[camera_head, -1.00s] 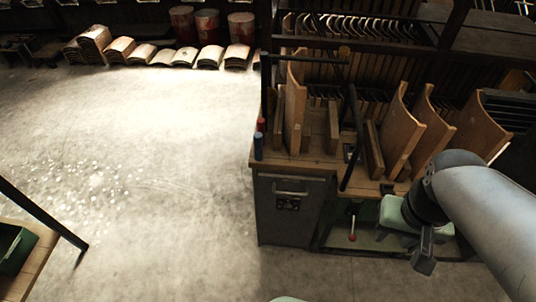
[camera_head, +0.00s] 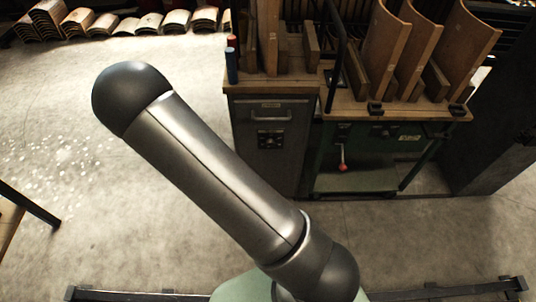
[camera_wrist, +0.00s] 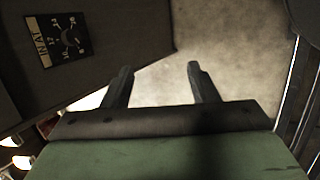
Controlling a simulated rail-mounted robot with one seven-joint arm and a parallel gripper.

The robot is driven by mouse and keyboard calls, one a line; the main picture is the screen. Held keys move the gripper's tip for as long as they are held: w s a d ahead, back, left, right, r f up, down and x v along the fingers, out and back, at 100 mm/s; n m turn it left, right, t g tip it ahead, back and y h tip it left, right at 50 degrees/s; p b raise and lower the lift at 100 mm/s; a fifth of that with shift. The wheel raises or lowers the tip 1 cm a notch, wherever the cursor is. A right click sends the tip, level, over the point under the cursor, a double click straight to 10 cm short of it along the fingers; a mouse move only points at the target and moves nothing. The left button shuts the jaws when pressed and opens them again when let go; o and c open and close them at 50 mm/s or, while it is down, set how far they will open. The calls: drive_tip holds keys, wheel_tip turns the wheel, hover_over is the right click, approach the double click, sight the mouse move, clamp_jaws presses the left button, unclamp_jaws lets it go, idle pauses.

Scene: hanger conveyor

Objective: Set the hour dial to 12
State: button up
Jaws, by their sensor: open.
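The hour dial (camera_wrist: 70,41) shows in the wrist view at the upper left. It is a dark round knob on a dark plate (camera_wrist: 44,45) with pale numbers around it and the letters "IN AT" along one side. The plate sits on a dark grey panel (camera_wrist: 115,45). The picture is too small and tilted to tell which number the knob points to. My gripper (camera_wrist: 158,70) is open and empty, its two fingers apart, to the right of the dial and not touching it. My gripper is hidden in the head view.
In the head view, a dark grey cabinet (camera_head: 285,170) has a bar handle (camera_head: 268,117) and a small dark plate (camera_head: 270,138). A green bench (camera_head: 375,145) with a red-knobbed lever (camera_head: 342,167) adjoins it. Curved wooden pieces (camera_head: 385,40) stand on top. Floor left is clear.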

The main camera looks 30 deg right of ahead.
drive_tip(key=d+f+n+t+h+b, duration=0.3)
drive_tip(key=d+f+n+h+b, duration=0.1)
drive_tip(key=d+f+n, duration=0.25)
drive_tip(key=n+t+y+b, duration=0.1)
drive_tip(key=n+t+b, duration=0.8)
drive_tip(key=n+b, duration=0.3)
approach(271, 145)
drive_tip(key=shift+n, duration=0.25)
drive_tip(key=p+x, duration=0.1)
drive_tip(key=x, duration=0.7)
drive_tip(key=shift+w+d+f, duration=0.1)
drive_tip(key=shift+w+f, duration=0.05)
drive_tip(key=shift+w, duration=0.15)
drive_tip(key=c, duration=1)
